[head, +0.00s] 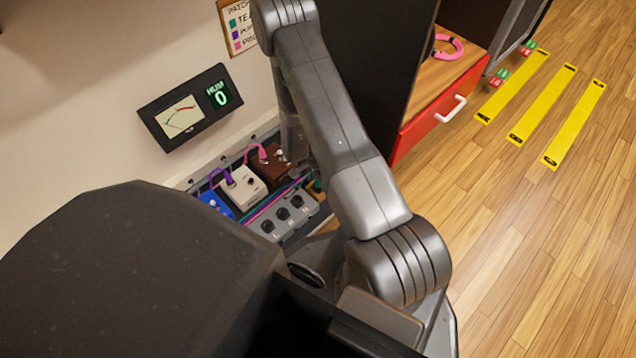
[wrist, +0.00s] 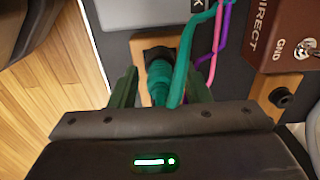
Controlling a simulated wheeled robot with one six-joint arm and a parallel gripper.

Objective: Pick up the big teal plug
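The big teal plug (wrist: 159,78) is in the wrist view, between the two fingers of my gripper (wrist: 160,90). Its far end meets a black socket (wrist: 157,53) on a wooden block. A teal cable (wrist: 183,62) runs from it up past the right finger. The fingers are apart, one on each side of the plug, with a gap visible on the left side. Whether the right finger touches the plug or cable I cannot tell. The plug's near end is hidden by my gripper body. In the head view my arm hides the gripper.
A brown box (wrist: 285,35) marked DIRECT and GND sits right of the plug, with another wooden block and black socket (wrist: 280,97) below. Purple and pink cables (wrist: 222,40) run alongside. A grey knob box (head: 283,218) and red-drawer cabinet (head: 437,112) stand near my arm.

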